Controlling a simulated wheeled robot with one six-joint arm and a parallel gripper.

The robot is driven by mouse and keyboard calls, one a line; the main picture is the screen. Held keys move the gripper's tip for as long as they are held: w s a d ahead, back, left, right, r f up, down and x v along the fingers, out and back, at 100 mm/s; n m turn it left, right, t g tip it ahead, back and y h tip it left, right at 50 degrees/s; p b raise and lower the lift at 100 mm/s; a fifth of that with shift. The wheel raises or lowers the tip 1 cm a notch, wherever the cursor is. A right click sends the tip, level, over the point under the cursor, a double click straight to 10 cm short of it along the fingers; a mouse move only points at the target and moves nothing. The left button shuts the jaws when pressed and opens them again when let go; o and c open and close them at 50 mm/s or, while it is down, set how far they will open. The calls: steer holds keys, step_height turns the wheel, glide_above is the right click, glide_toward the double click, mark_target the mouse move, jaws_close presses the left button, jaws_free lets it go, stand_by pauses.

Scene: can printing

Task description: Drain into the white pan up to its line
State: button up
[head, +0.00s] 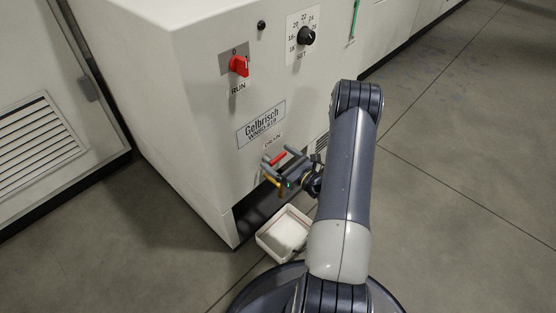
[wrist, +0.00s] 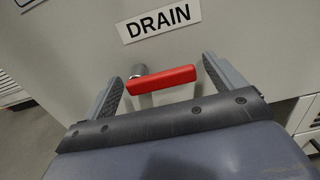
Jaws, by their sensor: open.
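The red drain handle (wrist: 162,79) sits under the DRAIN label in the wrist view, lying nearly level with its right end slightly higher. A grey stem shows behind its left end. My gripper (wrist: 163,68) is open, with one finger on each side of the handle and gaps at both ends. In the head view the handle (head: 278,158) shows between the fingers of my gripper (head: 277,154). The white pan (head: 264,246) stands on the floor below, against the machine's lower opening.
The machine front carries a red RUN switch (head: 238,65), a black SET dial (head: 306,36) and a nameplate (head: 261,125). A green strip (head: 354,20) is at the upper right. A vented cabinet (head: 42,137) stands left. The floor at right is clear.

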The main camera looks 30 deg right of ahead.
steer(key=shift+w+a, duration=0.15)
steer(key=shift+w, duration=0.2)
steer(key=shift+c, duration=0.2)
steer(key=c, duration=0.9)
